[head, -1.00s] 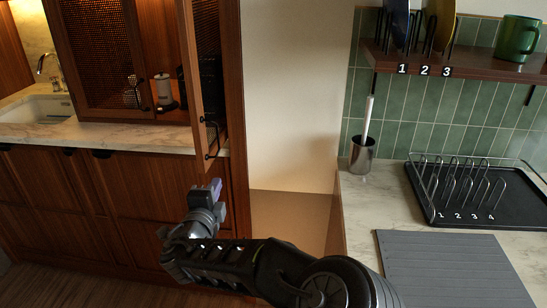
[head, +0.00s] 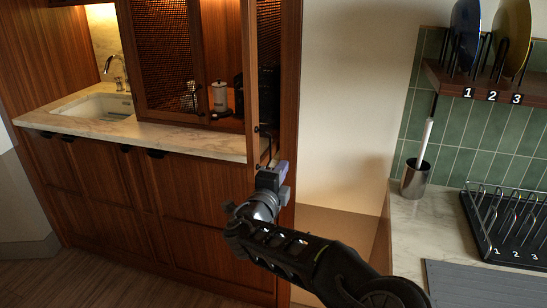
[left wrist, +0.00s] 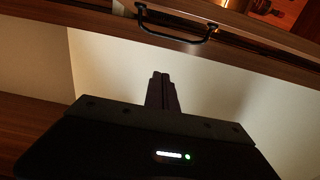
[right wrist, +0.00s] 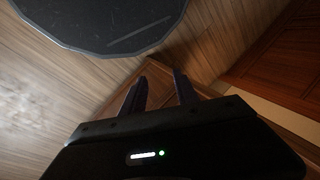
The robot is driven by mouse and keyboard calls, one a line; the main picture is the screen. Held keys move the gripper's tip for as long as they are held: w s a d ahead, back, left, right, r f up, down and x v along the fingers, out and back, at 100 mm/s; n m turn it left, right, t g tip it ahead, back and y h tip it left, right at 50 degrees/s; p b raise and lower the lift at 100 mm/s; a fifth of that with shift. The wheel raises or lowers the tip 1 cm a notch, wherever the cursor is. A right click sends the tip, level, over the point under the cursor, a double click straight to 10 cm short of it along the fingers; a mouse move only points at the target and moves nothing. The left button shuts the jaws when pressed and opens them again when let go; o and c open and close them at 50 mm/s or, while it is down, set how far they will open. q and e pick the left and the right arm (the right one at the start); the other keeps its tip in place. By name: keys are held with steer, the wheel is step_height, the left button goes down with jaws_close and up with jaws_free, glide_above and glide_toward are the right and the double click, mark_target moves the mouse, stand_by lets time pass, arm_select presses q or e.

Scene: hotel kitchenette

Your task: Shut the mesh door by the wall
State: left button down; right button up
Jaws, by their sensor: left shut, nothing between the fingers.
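The mesh door by the wall (head: 252,80) stands open, swung out from the wooden cabinet and seen nearly edge-on in the head view. Its black handle (left wrist: 175,28) crosses the top of the left wrist view, on a wooden door frame. My left gripper (head: 275,170) is shut and empty, at the lower end of the open door on its wall side. In the left wrist view its closed fingers (left wrist: 161,84) point toward the handle, with a visible gap between. My right gripper (right wrist: 160,85) is open and empty, low over the floor.
Another mesh door (head: 160,45) is closed on the left. A bare wall (head: 340,100) is right of the door. A rack (head: 500,215) sits on the right counter.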

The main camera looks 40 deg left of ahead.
arm_select(q)
steer(key=w+a, duration=0.4)
steer(key=a, duration=0.1)
steer(key=shift+a+p, duration=0.25)
steer(key=shift+p, duration=0.1)
steer(key=shift+w, duration=0.1)
